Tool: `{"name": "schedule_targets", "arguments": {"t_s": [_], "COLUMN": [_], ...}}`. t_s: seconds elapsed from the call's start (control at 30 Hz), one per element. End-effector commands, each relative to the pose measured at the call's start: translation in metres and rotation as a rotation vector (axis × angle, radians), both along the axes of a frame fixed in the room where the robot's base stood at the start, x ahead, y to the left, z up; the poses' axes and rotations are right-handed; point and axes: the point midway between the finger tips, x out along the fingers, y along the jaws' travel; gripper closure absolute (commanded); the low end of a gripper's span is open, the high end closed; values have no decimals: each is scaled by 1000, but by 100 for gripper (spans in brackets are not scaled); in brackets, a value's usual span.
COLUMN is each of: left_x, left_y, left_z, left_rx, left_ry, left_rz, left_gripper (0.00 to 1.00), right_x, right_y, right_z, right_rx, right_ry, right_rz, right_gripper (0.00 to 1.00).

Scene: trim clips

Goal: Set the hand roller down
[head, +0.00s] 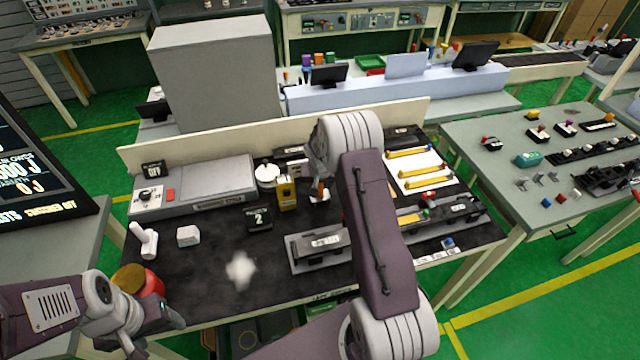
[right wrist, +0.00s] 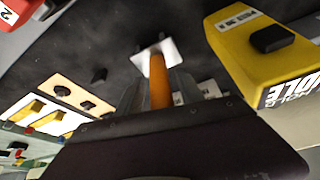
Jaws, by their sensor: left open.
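The hand roller (right wrist: 160,78), with an orange handle, stands between the fingers of my right gripper (right wrist: 165,90) in the right wrist view. The fingers press on both sides of the handle. A white piece (right wrist: 155,54) shows at its far end; I cannot tell whether it is part of the roller or lies beneath it. In the head view the orange handle (head: 320,188) shows just left of my right arm, over the dark bench mat (head: 215,285), and the arm hides part of the gripper. My left gripper (head: 152,335) is open and empty at the bench's front left.
A yellow block (head: 287,194) stands close left of the roller. A black "2" sign (head: 259,218), a white block (head: 188,236) and a white T-shaped piece (head: 145,240) are further left. A grey fixture (head: 320,248) lies in front. A red container (head: 152,284) is beside my left gripper.

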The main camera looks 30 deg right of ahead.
Motion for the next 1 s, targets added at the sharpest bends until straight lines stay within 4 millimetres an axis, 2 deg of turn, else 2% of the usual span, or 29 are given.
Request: {"name": "schedule_targets", "arguments": {"t_s": [0.17, 0.23, 0.5, 0.63, 0.77, 0.9, 0.97, 1.0], "left_x": [0, 0, 0, 0, 0, 0, 0, 0], "left_y": [0, 0, 0, 0, 0, 0, 0, 0], "left_z": [22, 11, 4, 2, 2, 2, 2, 2], "left_rx": [0, 0, 0, 0, 0, 0, 0, 0], "left_ry": [0, -1, 0, 0, 0, 0, 0, 0], "left_rz": [0, 0, 0, 0, 0, 0, 0, 0], "left_gripper": [35, 35, 35, 35, 35, 35, 35, 35], "right_x": [1, -3, -25, -33, -38, -40, -47, -59], "right_y": [0, 3, 14, 19, 21, 22, 30, 42], "right_z": [21, 28, 88, 110, 121, 124, 124, 123], "right_rx": [-1, -1, -2, -2, -1, 0, 4, 10], "right_ry": [-2, -6, -7, -7, -4, -1, 9, 27], "right_rz": [0, 1, 1, -1, 0, 1, 20, 51], "right_gripper": [56, 56, 56, 56, 56, 56, 56, 56]}}
